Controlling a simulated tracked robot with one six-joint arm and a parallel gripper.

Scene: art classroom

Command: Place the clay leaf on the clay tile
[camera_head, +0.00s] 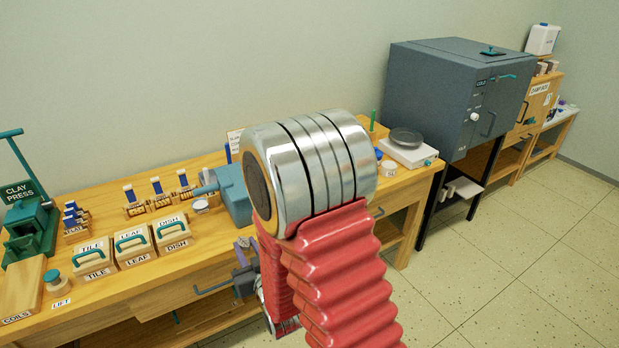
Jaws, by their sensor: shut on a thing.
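My arm's silver joint and red ribbed sleeve fill the middle of the view. What looks like my gripper (244,254) shows left of the sleeve, at the bench's front edge. It is small and partly hidden by my arm. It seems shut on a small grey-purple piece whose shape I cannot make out. I cannot tell a loose clay leaf or a clay tile anywhere in view. On the bench (130,288), a box labelled TILE (94,258), a box labelled LEAF (133,247) and a box labelled DISH (171,234) stand in a row, each with a teal handle.
A green clay press (30,225) stands at the left end. Blue-handled tools (157,192) stand behind the boxes. A blue machine (232,192) is partly behind my arm. A scale (408,148) sits at the bench's right end; a grey kiln (455,95) stands beyond. Floor is clear at right.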

